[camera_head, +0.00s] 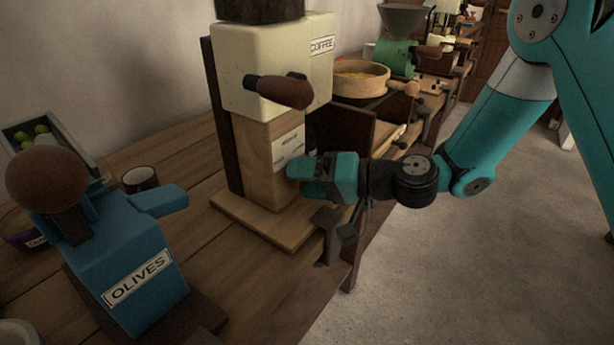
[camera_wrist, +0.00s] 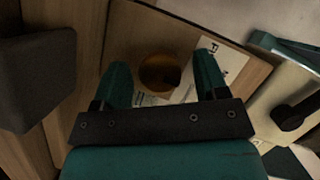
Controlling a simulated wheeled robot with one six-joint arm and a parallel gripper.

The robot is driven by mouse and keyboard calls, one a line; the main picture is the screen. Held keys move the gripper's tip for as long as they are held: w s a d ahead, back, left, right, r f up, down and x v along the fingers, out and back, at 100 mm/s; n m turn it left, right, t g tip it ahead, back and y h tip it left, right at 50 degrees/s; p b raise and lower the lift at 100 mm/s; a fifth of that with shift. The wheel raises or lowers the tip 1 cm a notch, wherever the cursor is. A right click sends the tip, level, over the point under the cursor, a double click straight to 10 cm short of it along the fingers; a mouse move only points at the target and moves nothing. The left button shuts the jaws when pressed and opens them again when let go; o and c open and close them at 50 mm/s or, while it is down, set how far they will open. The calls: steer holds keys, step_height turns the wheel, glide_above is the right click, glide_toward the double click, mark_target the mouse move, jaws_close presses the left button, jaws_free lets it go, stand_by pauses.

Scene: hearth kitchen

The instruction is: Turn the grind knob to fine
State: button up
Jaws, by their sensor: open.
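The coffee grinder (camera_head: 276,68) stands on the wooden counter, with a cream upper body, a wooden lower body and a label reading COFFEE. A paper label (camera_head: 288,148) is on its lower front; in the wrist view it shows partly covered. The round orange-brown grind knob (camera_wrist: 158,73), with a dark notch-like patch at its right, sits in the wrist view between my fingers. My gripper (camera_head: 300,168) is open at the grinder's front, one finger on each side of the knob. I cannot tell whether the fingers touch it. The knob is hidden in the camera_head view.
A brown crank handle (camera_head: 284,92) juts out above my gripper. A blue OLIVES device (camera_head: 131,262) stands at the left front, beside a small cup (camera_head: 139,179). A wooden bowl (camera_head: 358,78) and a green grinder (camera_head: 396,56) are further back. The floor at right is clear.

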steer(key=c, duration=0.9)
steer(key=n+t+h+b, duration=0.1)
steer(key=n+h+b, duration=0.1)
steer(key=n+b, duration=0.2)
steer(key=shift+a, duration=0.1)
steer(key=n+t+h+b, duration=0.1)
steer(key=n+b, duration=0.1)
steer(key=n, duration=0.1)
steer(key=shift+s+t+h+b, duration=0.1)
steer(key=shift+t+h+b, duration=0.3)
steer(key=shift+n+t+b, duration=0.3)
steer(key=shift+n+b, duration=0.25)
steer(key=shift+n, duration=0.05)
steer(key=shift+r, duration=0.1)
